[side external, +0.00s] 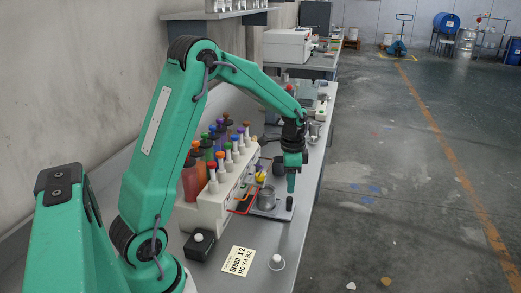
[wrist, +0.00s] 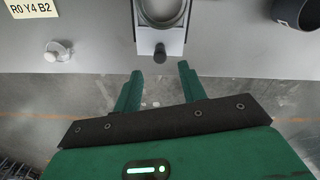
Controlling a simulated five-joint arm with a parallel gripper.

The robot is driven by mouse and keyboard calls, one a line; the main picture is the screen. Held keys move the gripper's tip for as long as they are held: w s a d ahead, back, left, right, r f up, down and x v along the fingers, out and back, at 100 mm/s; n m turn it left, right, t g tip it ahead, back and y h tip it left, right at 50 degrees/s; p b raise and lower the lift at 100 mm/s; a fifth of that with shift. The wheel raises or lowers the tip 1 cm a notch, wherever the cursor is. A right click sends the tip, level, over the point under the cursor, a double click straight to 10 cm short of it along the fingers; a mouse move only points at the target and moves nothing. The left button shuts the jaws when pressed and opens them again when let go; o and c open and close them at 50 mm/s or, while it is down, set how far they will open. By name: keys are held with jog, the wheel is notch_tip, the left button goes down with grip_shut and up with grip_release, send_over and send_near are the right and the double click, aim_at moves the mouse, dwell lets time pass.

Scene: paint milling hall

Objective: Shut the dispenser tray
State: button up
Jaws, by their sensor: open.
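The dispenser (side external: 213,205) is a pale housing topped with several coloured bottles. Its light grey tray (side external: 268,212) sticks out toward the bench's front edge, with a metal cup (side external: 266,197) on it. In the wrist view the tray (wrist: 147,45) shows at the top, with part of the cup's rim (wrist: 183,22) and a dark knob (wrist: 160,54) at its front end. My gripper (side external: 291,185) is above the tray's front end. In the wrist view its fingers (wrist: 161,72) are apart and empty, just short of the knob. Contact cannot be told.
A card (side external: 238,261), a black box with a white button (side external: 199,245) and a small white knobbed piece (side external: 276,262) lie on the near bench. A dark cup (wrist: 294,12) stands right of the tray in the wrist view. Open floor lies beyond the bench edge.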

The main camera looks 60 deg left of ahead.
aim_at(289, 198)
jog(key=shift+f, duration=3.85)
jog(key=shift+c, duration=0.4)
grip_shut()
